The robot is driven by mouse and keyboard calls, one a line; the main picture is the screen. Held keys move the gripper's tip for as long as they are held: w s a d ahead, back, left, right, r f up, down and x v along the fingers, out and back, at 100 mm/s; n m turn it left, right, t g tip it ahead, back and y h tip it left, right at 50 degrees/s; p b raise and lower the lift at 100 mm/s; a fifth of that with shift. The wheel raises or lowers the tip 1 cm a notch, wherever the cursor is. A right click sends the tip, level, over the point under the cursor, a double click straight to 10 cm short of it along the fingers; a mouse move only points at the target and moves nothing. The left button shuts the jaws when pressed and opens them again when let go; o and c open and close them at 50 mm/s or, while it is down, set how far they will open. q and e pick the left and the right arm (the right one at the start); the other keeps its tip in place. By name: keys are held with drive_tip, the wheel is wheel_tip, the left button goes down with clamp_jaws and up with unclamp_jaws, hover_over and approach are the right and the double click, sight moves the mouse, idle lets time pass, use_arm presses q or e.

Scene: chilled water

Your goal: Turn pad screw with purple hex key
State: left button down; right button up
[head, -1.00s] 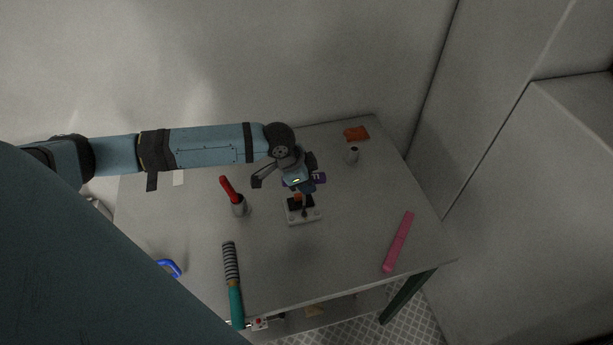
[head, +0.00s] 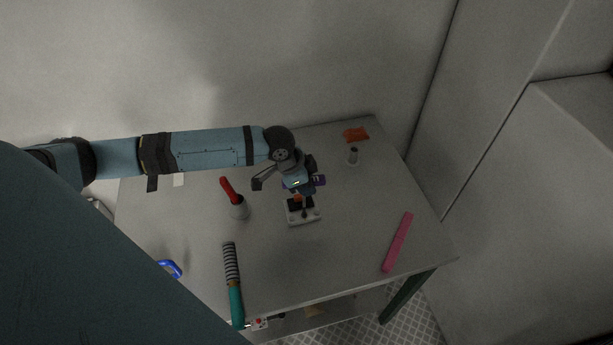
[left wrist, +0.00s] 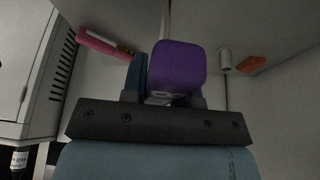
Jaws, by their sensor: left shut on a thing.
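The purple hex key (left wrist: 178,68) fills the middle of the left wrist view, its block-like handle between my left gripper's fingers. My right gripper is in neither view.
A red-handled tool (head: 228,190) stands in a grey holder (head: 239,208) left of the pad. A teal-handled striped tool (head: 234,290) lies in front, a pink bar (head: 398,243) at right. A grey cylinder (head: 353,156) and an orange piece (head: 356,135) are at the back.

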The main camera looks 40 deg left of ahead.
use_arm(q)
drive_tip(key=shift+f, duration=0.4)
idle(0.5)
drive_tip(key=shift+f, duration=0.4)
drive_tip(key=shift+m, duration=0.7)
drive_tip(key=shift+m+g+h, duration=0.3)
drive_tip(key=shift+m+g, duration=0.1)
drive_tip(key=shift+m, duration=0.3)
